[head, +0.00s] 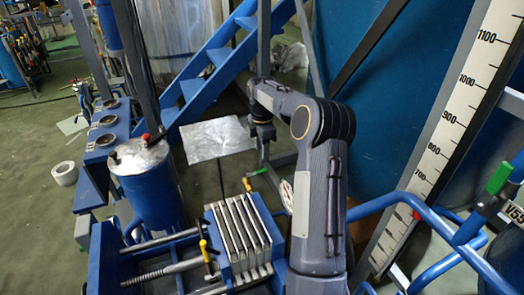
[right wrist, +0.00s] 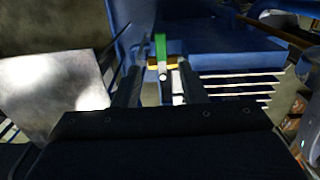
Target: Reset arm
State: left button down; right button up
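My right arm rises from the bottom right of the head view and bends over at the top. Its dark gripper end (head: 263,130) points down beyond the blue plate block. In the right wrist view the two dark fingers of my right gripper (right wrist: 158,82) stand apart, with a gap between them. A green-handled valve (right wrist: 160,48) with a brass-coloured body shows in that gap, beyond the fingers; nothing is seen clamped. My left gripper is in neither view.
A blue plate block (head: 243,240) and a blue metal-topped tank (head: 150,190) stand left of my arm. A white scale board (head: 455,125), blue pipes (head: 440,225) and a green-handled valve (head: 498,178) are at the right. Blue stairs (head: 215,60) rise behind.

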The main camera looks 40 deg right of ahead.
dwell(0.3)
jog(key=s+a+r+m+t+y, duration=0.1)
jog(key=s+a+r+m+t, duration=0.1)
jog(key=s+a+r+m, duration=0.5)
jog(key=s+a+r+t, duration=0.1)
jog(key=s+a+r, duration=0.3)
jog(key=a, duration=0.6)
jog(key=s+a+f+m+t+y, duration=0.2)
jog(key=s+a+f+m, duration=0.3)
jog(key=s+a, duration=0.8)
jog(key=s+m, duration=0.3)
jog(key=shift+a+m+t+y, duration=0.3)
jog(key=shift+a+m+y, duration=0.1)
jog(key=shift+s+d, duration=0.1)
jog(key=shift+s, duration=0.05)
